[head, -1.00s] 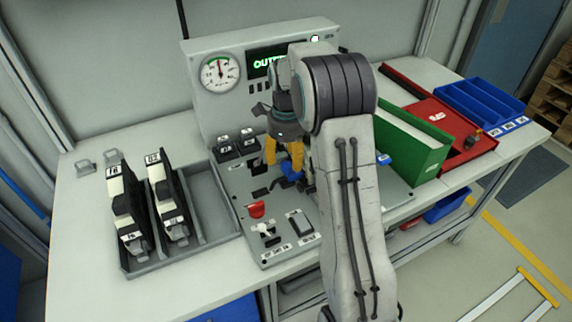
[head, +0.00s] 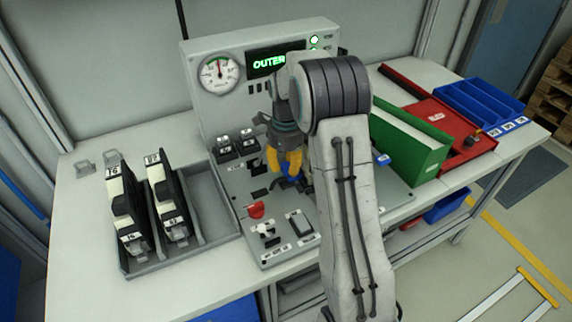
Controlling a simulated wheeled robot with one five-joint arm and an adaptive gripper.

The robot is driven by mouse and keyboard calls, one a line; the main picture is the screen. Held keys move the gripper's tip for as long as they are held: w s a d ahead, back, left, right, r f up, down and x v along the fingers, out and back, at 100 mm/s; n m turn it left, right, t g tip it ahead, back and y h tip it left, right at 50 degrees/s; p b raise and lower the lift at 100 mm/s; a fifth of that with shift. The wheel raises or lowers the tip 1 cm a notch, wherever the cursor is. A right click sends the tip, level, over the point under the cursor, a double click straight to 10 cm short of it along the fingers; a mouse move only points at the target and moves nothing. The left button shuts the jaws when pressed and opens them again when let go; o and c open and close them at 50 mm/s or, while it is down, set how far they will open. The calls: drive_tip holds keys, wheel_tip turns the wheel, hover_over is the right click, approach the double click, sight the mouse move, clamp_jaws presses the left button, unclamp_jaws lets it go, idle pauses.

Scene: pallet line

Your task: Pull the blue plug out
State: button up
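The blue plug (head: 284,183) sits low on the sloping face of the grey control panel (head: 238,184), mostly behind my gripper's fingers. My gripper (head: 287,170) points down over it, with its yellow fingers around or just beside the plug's top. The fingers look close together, but the arm and the fingers hide the contact, so I cannot tell whether they grip the plug. Whether the plug is fully seated is also hidden.
A red knob (head: 256,209) and switches stand on the panel in front of the gripper. A grey tray (head: 212,215) with black modules is at left. A green box (head: 411,150), red tray (head: 466,150) and blue bin (head: 480,104) are at right.

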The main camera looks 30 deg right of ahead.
clamp_jaws()
drive_tip(key=shift+a, duration=0.1)
drive_tip(key=a, duration=0.3)
drive_tip(key=shift+d, duration=0.1)
drive_tip(key=o, duration=0.6)
unclamp_jaws()
drive_tip(key=shift+c, duration=0.2)
drive_tip(key=shift+r, duration=0.1)
wheel_tip(320, 180, up, 12)
